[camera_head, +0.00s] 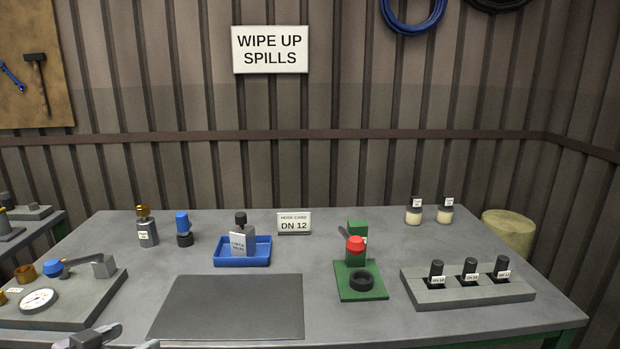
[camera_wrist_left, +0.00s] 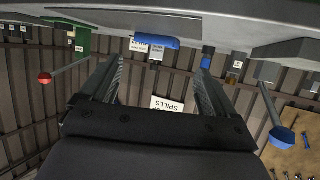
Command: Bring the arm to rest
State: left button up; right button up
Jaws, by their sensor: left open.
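My left gripper (camera_head: 88,338) shows only in part at the bottom left edge of the head view, in front of the grey gauge fixture. In the left wrist view my left gripper (camera_wrist_left: 157,72) has its two fingers apart with nothing between them. That view is upside down and looks past the fingers to the wall and the table edge. My right gripper is in neither view.
The table (camera_head: 340,312) holds a grey gauge fixture (camera_head: 85,307), a blue tray (camera_head: 242,262), a green press (camera_head: 360,293) with a red knob, a grey rack (camera_head: 470,294) and a dark mat (camera_head: 230,308). The mat is bare.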

pick_arm(q)
jog(key=s+d+f+g+y, duration=0.1)
jog(key=s+d+f, duration=0.5)
jog(key=s+f, duration=0.4)
jog(key=s+d+f+n+g+y, duration=0.1)
jog(key=s+d+f, duration=0.5)
jog(key=s+f, duration=0.4)
jog(key=shift+s+d, duration=0.3)
